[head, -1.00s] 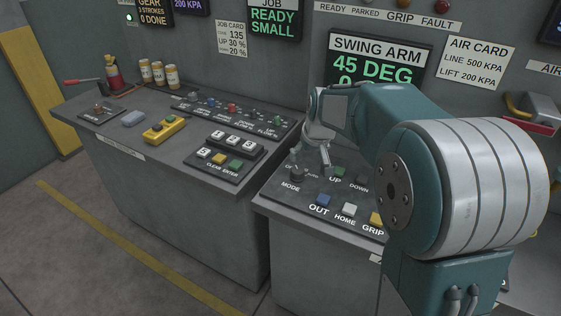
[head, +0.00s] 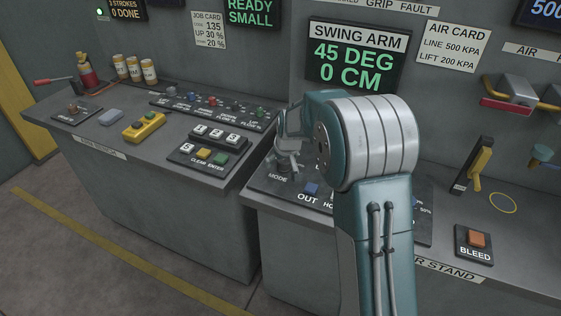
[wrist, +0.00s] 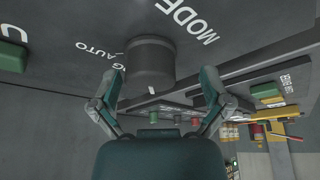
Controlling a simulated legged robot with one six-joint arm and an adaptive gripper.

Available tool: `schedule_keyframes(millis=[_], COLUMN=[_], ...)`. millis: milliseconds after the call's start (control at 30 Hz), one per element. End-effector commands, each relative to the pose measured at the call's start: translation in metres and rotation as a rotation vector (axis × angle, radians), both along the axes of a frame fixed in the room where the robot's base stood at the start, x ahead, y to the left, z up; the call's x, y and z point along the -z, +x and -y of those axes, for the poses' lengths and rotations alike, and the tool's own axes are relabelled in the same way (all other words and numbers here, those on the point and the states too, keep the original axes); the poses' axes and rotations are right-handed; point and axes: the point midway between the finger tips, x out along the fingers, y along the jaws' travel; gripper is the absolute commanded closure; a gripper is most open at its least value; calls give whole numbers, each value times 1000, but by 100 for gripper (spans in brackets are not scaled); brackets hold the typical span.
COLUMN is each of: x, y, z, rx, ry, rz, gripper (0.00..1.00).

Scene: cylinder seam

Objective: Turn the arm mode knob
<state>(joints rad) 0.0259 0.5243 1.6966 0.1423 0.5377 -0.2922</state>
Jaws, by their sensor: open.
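The mode knob (wrist: 150,62) is a dark round cylinder on the panel, with a small white mark on its edge. In the wrist view the words MODE and AUTO stand around it, partly cut off or covered. My gripper (wrist: 162,76) is open, with one finger on each side of the knob. Whether the fingers touch it I cannot tell. In the head view my gripper (head: 286,168) is at the panel beside the MODE label and hides most of the knob.
The panel's blue OUT button (head: 311,189) is close to my gripper; my arm hides other buttons. A separate console with a keypad (head: 212,138) and a row of small knobs stands to the left. A BLEED button (head: 477,239) and a yellow lever (head: 479,166) are at the right.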

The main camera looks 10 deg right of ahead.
Motion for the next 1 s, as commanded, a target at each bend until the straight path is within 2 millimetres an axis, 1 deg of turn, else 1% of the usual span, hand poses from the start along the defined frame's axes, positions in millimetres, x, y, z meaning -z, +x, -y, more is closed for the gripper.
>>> schedule_keyframes(millis=[100, 233, 267, 300, 367, 400, 433, 767, 1000], x=[1, 1, 1, 1, 1, 1, 1, 3, 4], y=[1, 0, 0, 0, 0, 0, 0, 0, 0], z=[2, -1, -1, -2, -2, -3, -3, -3, -2], rx=[2, 2, 2, 1, 1, 2, 2, 10, 95], ry=[1, -1, -2, -3, -3, -4, -4, -2, -4], rz=[0, 0, 0, 0, 0, 0, 0, -4, -4], gripper=[2, 2, 11, 29, 56, 74, 85, 85, 85])
